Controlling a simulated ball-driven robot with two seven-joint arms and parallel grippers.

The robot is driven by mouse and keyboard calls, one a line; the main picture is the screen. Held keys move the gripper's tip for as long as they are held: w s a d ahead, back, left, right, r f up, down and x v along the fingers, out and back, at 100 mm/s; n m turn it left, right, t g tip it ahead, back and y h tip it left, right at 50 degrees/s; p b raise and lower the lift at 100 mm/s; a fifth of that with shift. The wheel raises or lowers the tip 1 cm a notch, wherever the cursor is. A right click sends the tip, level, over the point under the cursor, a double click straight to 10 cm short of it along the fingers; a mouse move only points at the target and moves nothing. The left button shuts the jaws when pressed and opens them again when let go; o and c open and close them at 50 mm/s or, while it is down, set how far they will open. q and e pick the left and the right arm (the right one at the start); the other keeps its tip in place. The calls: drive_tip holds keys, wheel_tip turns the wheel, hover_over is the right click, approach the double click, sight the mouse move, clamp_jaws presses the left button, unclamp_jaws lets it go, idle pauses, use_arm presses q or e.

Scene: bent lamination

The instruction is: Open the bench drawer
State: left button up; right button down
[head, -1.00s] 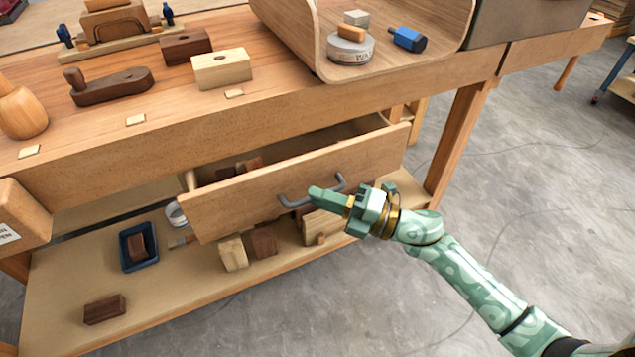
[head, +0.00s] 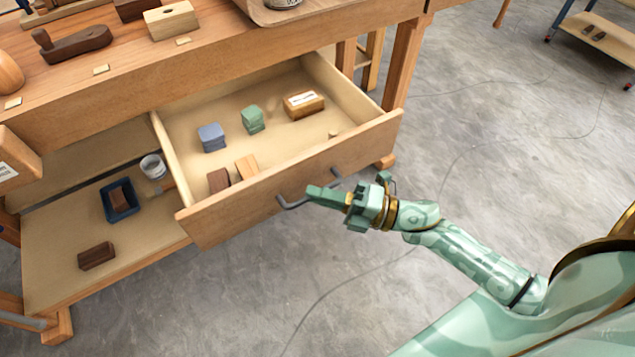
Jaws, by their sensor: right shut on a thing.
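The bench drawer (head: 230,222) is pulled well out from under the wooden bench, and its inside shows. Its dark grey bar handle (head: 291,204) is on the front panel. My right gripper (head: 322,192) is at the handle, shut on it near its right part; the fingers hide some of the bar. In the drawer lie a blue block (head: 211,137), a green block (head: 252,119), a labelled wooden block (head: 304,104) and small brown and tan pieces near the front. My left gripper is not in view.
The bench top (head: 120,85) holds a dark wooden tool (head: 75,44) and a pale block (head: 171,20). The lower shelf (head: 140,248) holds a blue tray (head: 119,201), a white cup (head: 153,167) and a dark block (head: 97,256).

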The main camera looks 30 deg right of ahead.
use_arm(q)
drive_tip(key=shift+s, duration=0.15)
use_arm(e)
drive_tip(key=shift+s+f, duration=0.1)
drive_tip(key=shift+s, duration=0.2)
drive_tip(key=c, duration=1.5)
unclamp_jaws()
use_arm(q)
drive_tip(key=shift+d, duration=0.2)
